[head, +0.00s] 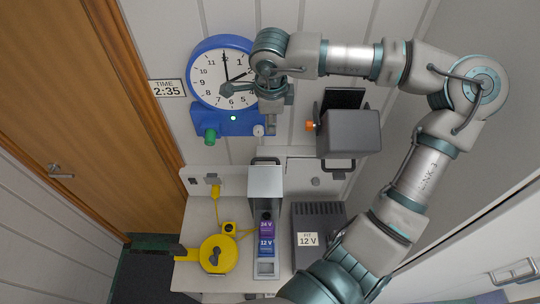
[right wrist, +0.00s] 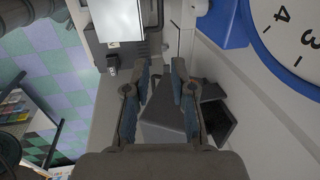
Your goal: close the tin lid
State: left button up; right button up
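The tin (head: 266,269) is a narrow metal box on the bench, holding a purple 24 V block (head: 266,228) and a blue 12 V block (head: 266,246). Its silver lid (head: 265,182) stands raised at the back; its bright face also shows in the right wrist view (right wrist: 118,20). My right gripper (head: 273,122) is above and behind the lid, in front of the clock's lower right. In the right wrist view its fingers (right wrist: 161,75) are apart with nothing between them. It does not touch the lid. My left gripper is not in view.
A blue clock (head: 222,75) hangs on the wall close to my right gripper. A grey box (head: 350,132) with an orange knob sticks out to the right. A yellow round device (head: 217,255) and a dark 12 V charger-like box (head: 318,228) flank the tin.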

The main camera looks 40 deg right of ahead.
dwell(0.3)
notch_tip(320, 180, up, 12)
jog(key=s+a, duration=0.1)
jog(key=shift+s+a+f, duration=0.15)
jog(key=shift+s+a, duration=0.05)
jog(key=shift+s, duration=0.1)
jog(key=shift+d, duration=0.1)
jog(key=shift+f, duration=0.15)
dwell(0.4)
